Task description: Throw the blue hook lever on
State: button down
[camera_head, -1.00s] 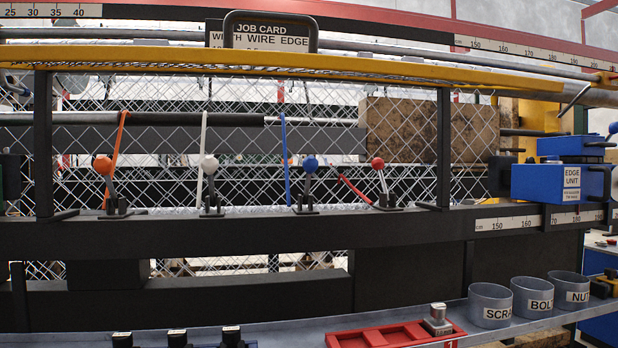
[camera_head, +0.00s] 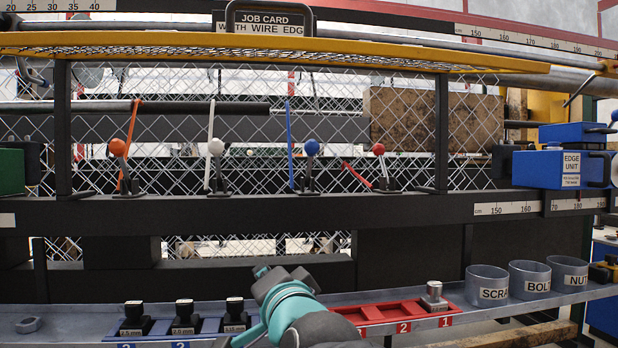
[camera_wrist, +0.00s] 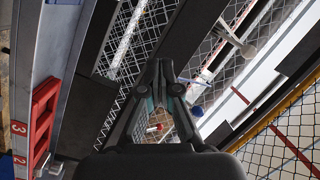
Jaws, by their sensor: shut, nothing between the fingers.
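The blue hook lever (camera_head: 311,148) has a blue ball on a dark stem and stands on the dark rail, right of a blue strip (camera_head: 290,140). Its ball also shows in the wrist view (camera_wrist: 197,111), to the right of my fingers. My gripper (camera_head: 262,271) is low in front of the machine, below the rail and apart from the lever. In the wrist view, my gripper (camera_wrist: 160,66) has its fingertips together with nothing between them.
Orange (camera_head: 118,148) and white (camera_head: 216,147) ball levers stand to the left, and a red one (camera_head: 378,149) to the right. A yellow guard (camera_head: 280,45) runs above them. A shelf below holds a red tray (camera_head: 380,312) and grey cups (camera_head: 487,285).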

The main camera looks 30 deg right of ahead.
jog(key=d+r+m+t+h, duration=0.3)
jog(key=d+r+m+h, duration=0.1)
jog(key=r+m, duration=0.25)
jog(key=m+h+b, duration=0.1)
jog(key=m+h, duration=0.4)
jog(key=m, duration=0.1)
send_near(312, 149)
jog(key=shift+n, duration=0.25)
jog(key=p+x, duration=0.2)
jog(key=x, duration=0.5)
jog(key=shift+w+f, duration=0.1)
jog(key=shift+w, duration=0.05)
jog(key=shift+d, duration=0.1)
